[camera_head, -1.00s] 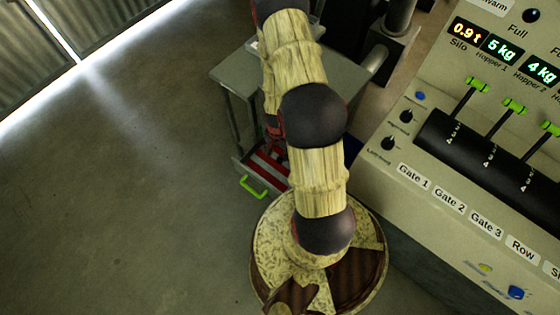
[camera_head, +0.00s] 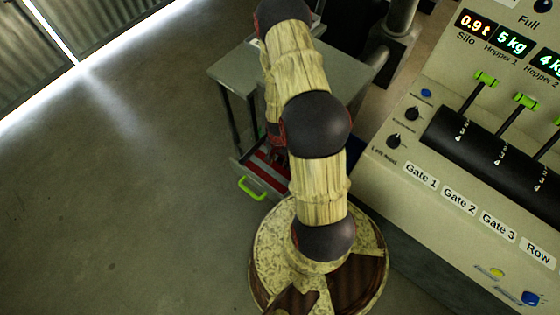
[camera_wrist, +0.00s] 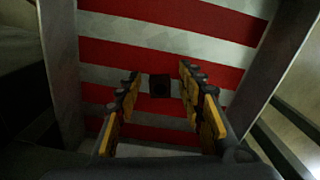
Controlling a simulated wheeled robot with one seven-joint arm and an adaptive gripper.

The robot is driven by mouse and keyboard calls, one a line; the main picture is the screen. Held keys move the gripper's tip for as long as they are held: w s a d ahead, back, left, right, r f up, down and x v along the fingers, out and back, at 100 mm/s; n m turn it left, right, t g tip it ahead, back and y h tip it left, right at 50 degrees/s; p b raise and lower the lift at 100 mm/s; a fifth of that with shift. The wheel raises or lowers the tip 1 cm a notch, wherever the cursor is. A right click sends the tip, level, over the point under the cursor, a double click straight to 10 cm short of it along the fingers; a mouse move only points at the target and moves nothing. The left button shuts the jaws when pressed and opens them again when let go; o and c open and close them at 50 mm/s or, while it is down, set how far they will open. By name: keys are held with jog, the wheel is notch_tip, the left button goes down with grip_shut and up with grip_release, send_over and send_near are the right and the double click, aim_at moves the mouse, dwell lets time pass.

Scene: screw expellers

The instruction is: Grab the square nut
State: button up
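A small dark square nut (camera_wrist: 160,85) lies on the red-and-white striped bottom of an open drawer (camera_wrist: 165,28) in the wrist view. It sits between and just beyond the fingertips of my gripper (camera_wrist: 158,75). The yellow-and-black fingers are apart, with visible gaps on both sides of the nut. I cannot tell how far above the drawer bottom the fingertips are. In the head view the striped drawer (camera_head: 262,172) with its green handle shows partly behind my arm.
A grey table (camera_head: 235,68) stands over the drawer. Drawer side walls (camera_wrist: 62,70) rise close on both sides of my gripper. A control panel (camera_head: 455,185) with levers and displays stands at the right. The floor (camera_head: 120,200) at the left is clear.

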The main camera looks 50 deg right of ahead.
grip_shut()
dwell(0.5)
